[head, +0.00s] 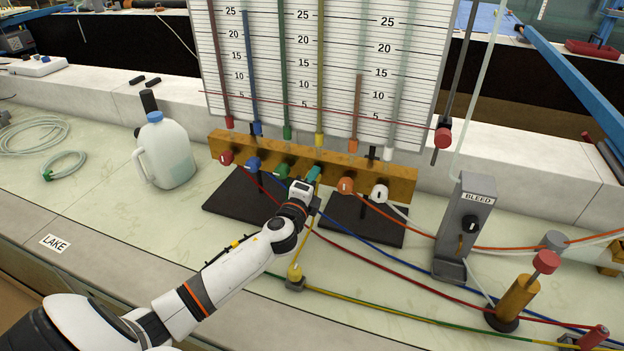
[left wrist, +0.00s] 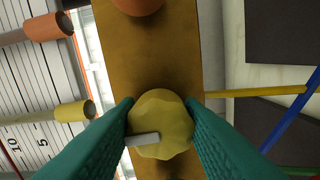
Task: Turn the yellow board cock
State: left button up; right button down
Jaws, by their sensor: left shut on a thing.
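The yellow board cock (left wrist: 172,110) is a faceted round knob with a pale pointer bar, on the wooden manifold board (head: 398,180). In the left wrist view it sits between the two teal fingers of my left gripper (left wrist: 160,112), one pressing each side. My left gripper is shut on it. The pointer bar points to the left in that view. In the head view my left gripper (head: 314,174) is at the board below the yellow tube (head: 320,80), and it hides the cock. My right gripper is not in view.
Red (head: 226,157), blue (head: 253,163) and green (head: 282,171) cocks lie left of my gripper; orange (head: 346,186) and white (head: 380,192) ones lie right. A jug (head: 163,150) stands left. The BLEED post (head: 462,240) stands right, with hoses crossing the bench.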

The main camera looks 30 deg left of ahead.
pick_arm(q)
jog(key=shift+f+m, duration=0.1)
jog(key=shift+m, duration=0.3)
jog(key=o, duration=1)
jog(key=b+v, duration=0.2)
jog(key=v, duration=1)
jog(key=shift+s, duration=0.1)
jog(key=shift+f, duration=0.1)
